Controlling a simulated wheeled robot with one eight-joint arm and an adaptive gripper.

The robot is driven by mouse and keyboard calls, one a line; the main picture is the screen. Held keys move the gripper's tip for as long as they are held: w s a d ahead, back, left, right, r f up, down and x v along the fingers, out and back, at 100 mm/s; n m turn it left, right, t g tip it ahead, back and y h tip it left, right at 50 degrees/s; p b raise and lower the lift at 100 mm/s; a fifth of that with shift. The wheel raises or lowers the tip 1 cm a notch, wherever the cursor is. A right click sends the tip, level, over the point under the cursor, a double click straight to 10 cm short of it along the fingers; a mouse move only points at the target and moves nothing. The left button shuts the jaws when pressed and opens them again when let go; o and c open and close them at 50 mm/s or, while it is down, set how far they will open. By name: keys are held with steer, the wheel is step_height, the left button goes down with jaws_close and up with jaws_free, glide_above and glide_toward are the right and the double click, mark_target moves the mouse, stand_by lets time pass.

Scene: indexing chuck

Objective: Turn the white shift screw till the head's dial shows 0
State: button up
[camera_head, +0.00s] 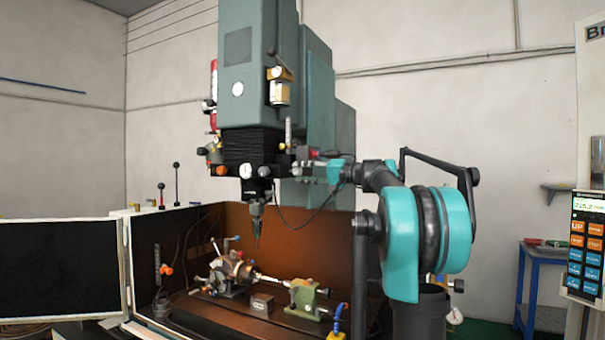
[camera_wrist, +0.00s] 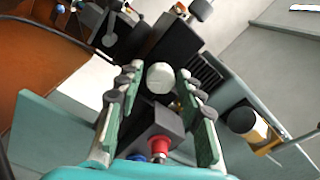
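A white round knob (camera_wrist: 160,77), which looks like the shift screw, shows between my fingers in the wrist view, with a small gap on each side. My gripper (camera_wrist: 158,92) is open, its padded fingers on either side of the knob. I cannot tell whether the knob lies between the tips in depth. In the head view my gripper (camera_head: 300,163) is at the right side of the machine's black lower head. A white round dial (camera_head: 246,170) is on the head's front, too small to read. The screw cannot be made out in the head view.
A red button (camera_wrist: 159,147) is between my finger bases, and a beige cylinder (camera_wrist: 245,122) is to the right. Below the head are a pointed tool (camera_head: 257,225), an indexing chuck (camera_head: 232,270) and a green tailstock (camera_head: 303,296). A brown guard (camera_head: 325,240) stands behind them.

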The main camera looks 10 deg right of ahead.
steer(key=shift+o, duration=0.6)
steer(key=v, duration=1.2)
steer(key=shift+s, duration=0.1)
